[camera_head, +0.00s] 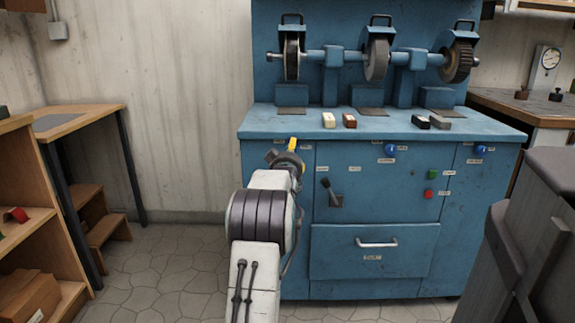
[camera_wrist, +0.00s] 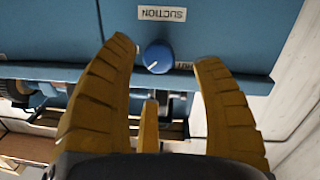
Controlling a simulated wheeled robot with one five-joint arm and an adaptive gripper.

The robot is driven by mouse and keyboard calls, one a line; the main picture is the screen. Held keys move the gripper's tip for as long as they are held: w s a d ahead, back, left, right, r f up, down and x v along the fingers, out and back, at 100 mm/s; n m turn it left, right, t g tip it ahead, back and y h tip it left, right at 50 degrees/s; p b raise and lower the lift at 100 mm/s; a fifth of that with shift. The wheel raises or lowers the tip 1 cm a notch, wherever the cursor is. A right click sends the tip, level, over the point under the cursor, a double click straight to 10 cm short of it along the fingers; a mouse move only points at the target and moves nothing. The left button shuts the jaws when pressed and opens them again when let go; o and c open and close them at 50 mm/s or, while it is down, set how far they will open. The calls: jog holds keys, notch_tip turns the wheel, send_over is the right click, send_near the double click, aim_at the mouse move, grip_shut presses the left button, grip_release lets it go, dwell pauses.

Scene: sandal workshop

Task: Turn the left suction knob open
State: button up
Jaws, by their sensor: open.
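A round blue knob (camera_wrist: 157,57) with a small white mark sits on the blue panel below a "SUCTION" label (camera_wrist: 162,14) in the wrist view. My gripper (camera_wrist: 165,50) is open, with its yellow fingers on either side of the knob in that view. The knob appears between the fingertips, and I see no clear contact. In the head view my gripper (camera_head: 292,146) is at the upper left of the blue machine front (camera_head: 375,215). It hides the left knob there. Two other blue knobs, a middle one (camera_head: 390,149) and a right one (camera_head: 480,150), are in plain view.
A black lever (camera_head: 331,193), a green button (camera_head: 432,174) and a red button (camera_head: 428,194) are on the machine front. A drawer handle (camera_head: 377,243) sticks out below. Grinding wheels (camera_head: 376,60) stand above the worktop. The floor left of the machine is clear.

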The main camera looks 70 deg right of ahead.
jog(key=v, duration=0.7)
jog(key=shift+a, duration=0.15)
jog(key=shift+r+p, duration=0.15)
jog(key=shift+p, duration=0.25)
